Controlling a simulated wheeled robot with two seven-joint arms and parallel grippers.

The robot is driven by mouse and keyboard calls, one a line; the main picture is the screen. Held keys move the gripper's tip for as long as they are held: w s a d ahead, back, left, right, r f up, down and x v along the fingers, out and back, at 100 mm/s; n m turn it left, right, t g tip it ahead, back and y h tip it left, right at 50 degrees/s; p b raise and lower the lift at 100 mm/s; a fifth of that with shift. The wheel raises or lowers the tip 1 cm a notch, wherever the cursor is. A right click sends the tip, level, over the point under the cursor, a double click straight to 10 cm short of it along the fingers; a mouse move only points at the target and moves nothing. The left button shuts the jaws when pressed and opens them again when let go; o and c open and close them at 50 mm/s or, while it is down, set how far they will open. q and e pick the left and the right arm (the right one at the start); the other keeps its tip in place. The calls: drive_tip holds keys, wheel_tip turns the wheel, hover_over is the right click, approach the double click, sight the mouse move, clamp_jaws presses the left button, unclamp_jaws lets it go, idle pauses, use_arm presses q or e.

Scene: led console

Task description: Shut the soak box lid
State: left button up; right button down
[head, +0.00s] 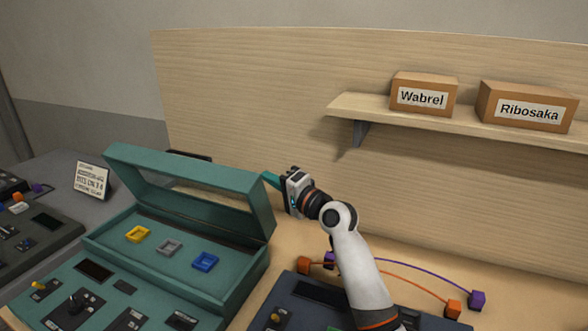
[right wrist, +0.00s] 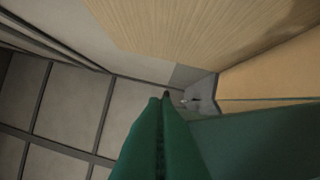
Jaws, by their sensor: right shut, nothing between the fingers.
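The soak box is a teal console box (head: 235,290) at the lower left of the head view. Its teal lid (head: 185,165), a frame around a clear window, stands raised and tilted back. Inside show a yellow (head: 138,234), a grey (head: 169,247) and a blue (head: 205,262) square frame. My right gripper (head: 268,179) is shut and empty, its green fingers at the lid's right upper side; I cannot tell whether they touch it. In the right wrist view the shut fingers (right wrist: 163,98) point away, with a teal surface, likely the lid (right wrist: 265,140), to their right.
A shelf (head: 350,104) on the wood back panel carries boxes labelled Wabrel (head: 422,97) and Ribosaka (head: 530,110). A dark console (head: 300,296) with orange and purple cables lies right of the soak box. A small sign (head: 91,180) and another console (head: 35,245) are at left.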

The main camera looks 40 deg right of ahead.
use_arm(q)
drive_tip(key=shift+a+f+b, duration=0.15)
drive_tip(key=shift+f+b, duration=0.55)
use_arm(e)
drive_tip(key=s+a+f+n, duration=0.1)
drive_tip(key=s+a+f, duration=0.3)
drive_tip(key=a, duration=0.3)
drive_tip(key=s+a+f+n, duration=0.2)
drive_tip(key=s+a+f, duration=0.2)
drive_tip(key=a, duration=0.4)
drive_tip(key=shift+s+f+t, duration=0.15)
drive_tip(key=shift+f+t, duration=0.15)
drive_tip(key=shift+f, duration=0.55)
use_arm(q)
drive_tip(key=shift+r, duration=0.1)
use_arm(e)
drive_tip(key=shift+r, duration=0.1)
use_arm(q)
wheel_tip(320, 180, up, 10)
drive_tip(key=p, duration=1)
use_arm(e)
wheel_tip(320, 180, up, 10)
